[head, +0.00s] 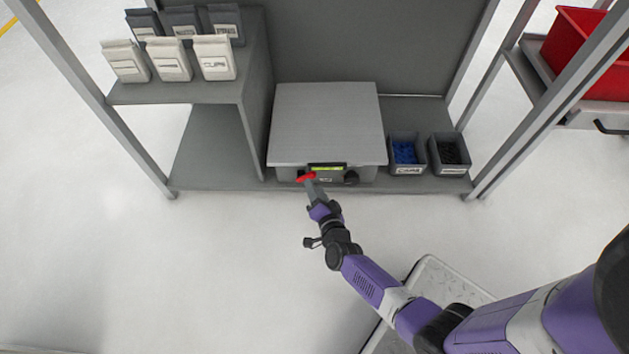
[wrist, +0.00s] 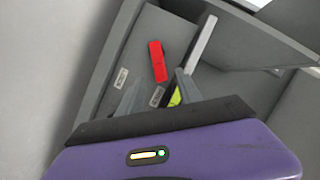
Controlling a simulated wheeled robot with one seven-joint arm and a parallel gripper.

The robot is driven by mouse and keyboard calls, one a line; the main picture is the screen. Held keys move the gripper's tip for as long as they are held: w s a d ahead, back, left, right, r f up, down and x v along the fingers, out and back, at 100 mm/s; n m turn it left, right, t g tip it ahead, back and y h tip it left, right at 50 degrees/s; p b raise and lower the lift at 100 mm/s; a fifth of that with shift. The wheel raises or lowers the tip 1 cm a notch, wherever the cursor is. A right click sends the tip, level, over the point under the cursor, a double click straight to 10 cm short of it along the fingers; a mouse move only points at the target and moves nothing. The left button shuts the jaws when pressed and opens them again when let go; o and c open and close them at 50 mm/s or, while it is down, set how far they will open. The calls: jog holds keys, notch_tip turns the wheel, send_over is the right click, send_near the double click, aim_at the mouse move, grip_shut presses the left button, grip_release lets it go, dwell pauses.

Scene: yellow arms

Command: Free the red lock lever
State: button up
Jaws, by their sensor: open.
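The red lock lever (head: 305,177) is on the front face of a grey bench scale (head: 328,120), left of the scale's small yellow-green display (head: 327,168). In the wrist view the red lever (wrist: 158,62) stands out from the grey front, just beyond the fingertips. My gripper (head: 310,184) is at the scale's front, close to the lever. The right finger partly hides the display (wrist: 175,98). I cannot tell whether a finger touches the lever.
A black knob (head: 351,177) is right of the display. Bins of blue parts (head: 406,170) and dark parts (head: 466,169) stand right of the scale. Several labelled bags (head: 168,68) are on the left shelf. Rack posts stand on both sides. The floor in front is mostly clear.

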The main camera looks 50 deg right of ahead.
aim_at(306, 175)
jog(key=b+x, duration=0.1)
jog(key=x, duration=0.4)
jog(key=shift+b, duration=0.35)
jog(key=shift+r, duration=0.1)
grip_shut()
